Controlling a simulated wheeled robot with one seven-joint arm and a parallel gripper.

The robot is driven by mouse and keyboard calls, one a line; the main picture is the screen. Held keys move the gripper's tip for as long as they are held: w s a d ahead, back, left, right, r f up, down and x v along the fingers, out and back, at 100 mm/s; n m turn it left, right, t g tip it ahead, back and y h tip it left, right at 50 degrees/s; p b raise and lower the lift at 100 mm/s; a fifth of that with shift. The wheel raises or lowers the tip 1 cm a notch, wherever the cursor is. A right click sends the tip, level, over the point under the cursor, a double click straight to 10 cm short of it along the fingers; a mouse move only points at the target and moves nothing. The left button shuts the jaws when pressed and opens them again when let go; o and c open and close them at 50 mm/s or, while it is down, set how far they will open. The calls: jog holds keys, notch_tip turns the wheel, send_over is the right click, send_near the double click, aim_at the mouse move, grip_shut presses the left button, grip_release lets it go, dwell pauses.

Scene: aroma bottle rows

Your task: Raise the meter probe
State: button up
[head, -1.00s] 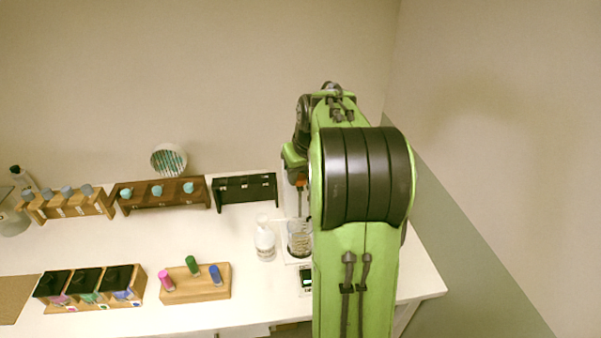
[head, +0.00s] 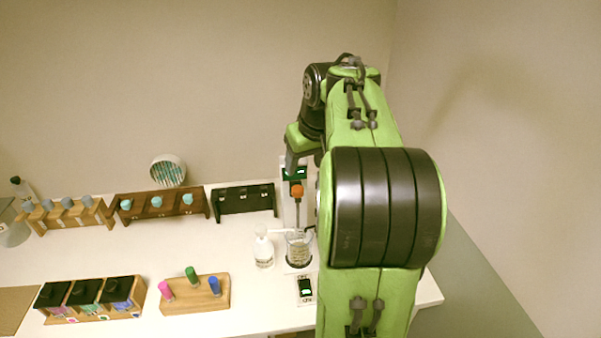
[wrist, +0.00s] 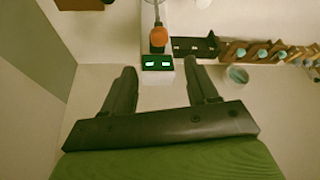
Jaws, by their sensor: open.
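The meter probe has an orange top (head: 297,191) and a thin stem that runs down to the glass beaker (head: 299,249). How deep its tip sits is hard to tell. The meter display (head: 294,173), dark with green digits, is on a pale stand just behind the orange top. My gripper (head: 291,164) is above and close to the orange top, partly hidden by my arm. In the wrist view my gripper (wrist: 160,65) is open with nothing between its fingers. The orange top (wrist: 158,37) and display (wrist: 158,62) lie beyond the fingertips, apart from them.
A clear bottle (head: 263,249) stands left of the beaker. A small device with a dark display (head: 305,287) is in front. Bottle racks, a black rack (head: 245,199) and a peg board (head: 196,294) fill the left. A round cup (head: 167,170) is at the back.

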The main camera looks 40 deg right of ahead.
jog(key=p+v, duration=0.1)
jog(key=v, duration=0.4)
jog(key=shift+r+p, duration=0.35)
jog(key=shift+r, duration=0.05)
